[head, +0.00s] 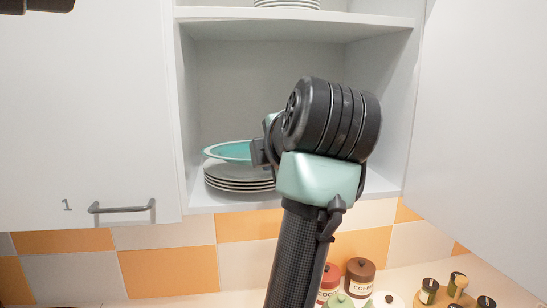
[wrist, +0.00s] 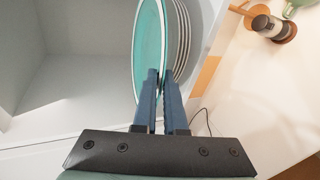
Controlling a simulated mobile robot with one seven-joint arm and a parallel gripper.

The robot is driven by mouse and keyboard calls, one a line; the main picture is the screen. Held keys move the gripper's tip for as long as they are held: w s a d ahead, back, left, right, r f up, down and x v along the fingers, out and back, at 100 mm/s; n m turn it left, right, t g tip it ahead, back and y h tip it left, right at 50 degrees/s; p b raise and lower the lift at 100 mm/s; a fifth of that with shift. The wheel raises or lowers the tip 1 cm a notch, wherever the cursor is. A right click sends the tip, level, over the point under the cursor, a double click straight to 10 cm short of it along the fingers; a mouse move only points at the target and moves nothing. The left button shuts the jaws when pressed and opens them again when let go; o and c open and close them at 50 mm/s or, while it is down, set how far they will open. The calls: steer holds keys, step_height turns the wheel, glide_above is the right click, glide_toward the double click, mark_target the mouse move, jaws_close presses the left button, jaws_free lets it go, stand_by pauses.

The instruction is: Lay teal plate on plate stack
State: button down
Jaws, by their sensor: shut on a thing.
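The teal plate (head: 228,151) is in the open wall cupboard in the head view, just above the plate stack (head: 239,184) of several white plates. In the wrist view the teal plate (wrist: 148,45) lies alongside the edges of the plate stack (wrist: 180,40). My gripper (head: 262,152) is shut on the near right rim of the teal plate; its fingers (wrist: 162,85) pinch the rim in the wrist view. The plate looks roughly level. I cannot tell whether its underside touches the stack. My arm hides the right part of the plates in the head view.
The cupboard's lower shelf (head: 380,187) has free room right of the stack. An upper shelf (head: 350,17) holds more plates. Cupboard doors flank the opening, the left with a handle (head: 121,207). Jars (head: 360,276) and small bottles stand on the counter below.

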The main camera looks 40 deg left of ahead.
steer(key=p, duration=0.3)
glide_above(260, 184)
steer(key=shift+f, duration=0.45)
steer(key=shift+f+b, duration=1.15)
steer(key=shift+f, duration=0.3)
steer(key=c, duration=0.9)
jaws_free()
steer(key=shift+f, duration=0.25)
steer(key=b+v, duration=0.5)
steer(key=v, duration=0.8)
steer(key=shift+r, duration=0.3)
steer(key=shift+w, duration=0.1)
